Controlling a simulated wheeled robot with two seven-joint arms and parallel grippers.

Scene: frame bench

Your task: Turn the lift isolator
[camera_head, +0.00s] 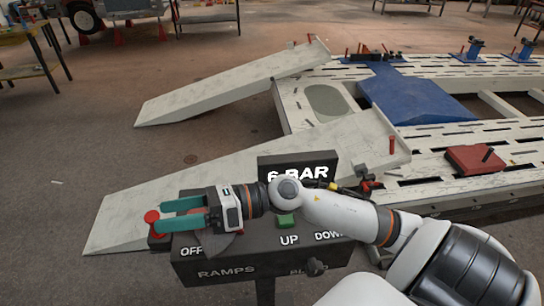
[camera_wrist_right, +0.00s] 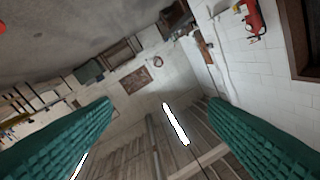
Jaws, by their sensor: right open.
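The dark control panel (camera_head: 262,262) stands in front of the ramps, with labels OFF, UP, DOWN and RAMPS, and a 6 BAR sign (camera_head: 300,165) above. A red knob (camera_head: 152,217) is at its left end, by OFF; no label reading isolator can be made out. My right gripper (camera_head: 161,214) lies level over the panel's left part, pointing left. Its two teal fingers are open and empty, their tips close to the red knob; contact cannot be told. The fingers also show apart in the right wrist view (camera_wrist_right: 160,108). My left gripper is out of view.
A green button (camera_head: 286,221) lies under my right arm, and a black knob (camera_head: 316,267) is on the panel's front. Behind are a pale ramp (camera_head: 125,215), a second ramp (camera_head: 215,88) and the slotted bench (camera_head: 445,135). Open floor (camera_head: 60,180) is at the left.

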